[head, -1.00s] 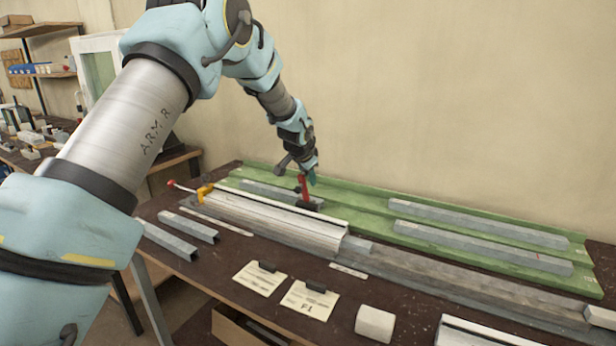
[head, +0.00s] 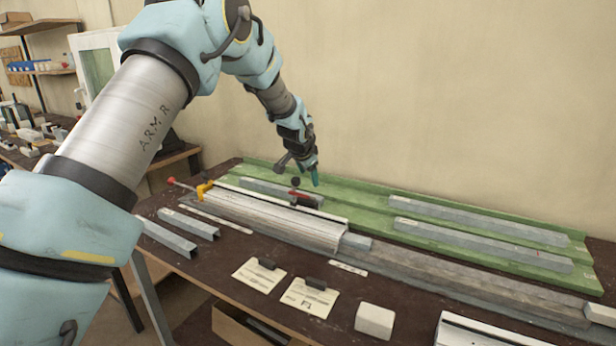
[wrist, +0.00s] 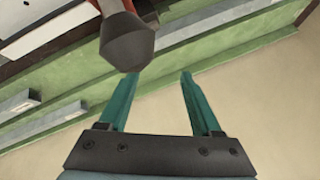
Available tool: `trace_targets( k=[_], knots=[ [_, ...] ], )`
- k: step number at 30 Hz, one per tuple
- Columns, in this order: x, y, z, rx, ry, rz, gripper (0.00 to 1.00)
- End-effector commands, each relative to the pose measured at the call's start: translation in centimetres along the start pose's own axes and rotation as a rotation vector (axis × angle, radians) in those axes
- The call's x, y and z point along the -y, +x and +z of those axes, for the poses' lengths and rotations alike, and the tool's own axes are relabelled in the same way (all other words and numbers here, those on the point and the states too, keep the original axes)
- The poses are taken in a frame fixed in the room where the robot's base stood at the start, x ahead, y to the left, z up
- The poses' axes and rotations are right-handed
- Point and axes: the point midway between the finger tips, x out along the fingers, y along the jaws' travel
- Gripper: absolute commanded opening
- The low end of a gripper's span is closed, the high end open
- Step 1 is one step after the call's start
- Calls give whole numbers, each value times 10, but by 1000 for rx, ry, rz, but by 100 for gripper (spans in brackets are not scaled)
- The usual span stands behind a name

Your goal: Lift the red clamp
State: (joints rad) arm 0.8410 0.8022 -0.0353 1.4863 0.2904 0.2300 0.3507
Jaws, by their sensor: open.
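The red clamp (head: 300,195) sits at the back edge of the pale metal profile, left of centre in the head view. Its red part lies low, nearly flat, and a black knob (head: 295,182) shows just above it. In the wrist view the black tip (wrist: 126,42) of the clamp and a bit of red show at the top, beyond the left finger. My gripper (head: 315,180) hangs just right of and above the clamp. Its teal fingers (wrist: 157,75) are apart with nothing between them.
A yellow clamp with a red-tipped rod (head: 203,190) is at the profile's left end. Grey bars (head: 480,240) lie on the green rack (head: 370,205) behind. Paper cards (head: 308,298) and a white block (head: 375,321) lie at the front of the dark bench.

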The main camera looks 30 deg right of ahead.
Motion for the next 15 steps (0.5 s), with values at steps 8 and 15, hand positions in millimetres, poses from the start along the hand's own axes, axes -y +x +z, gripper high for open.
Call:
trace_targets(
  k=[8, 15],
  knots=[
    [0, -36, 0, -4, -1, -2, 65],
    [-1, -78, 1, -2, -1, -1, 65]
  ],
)
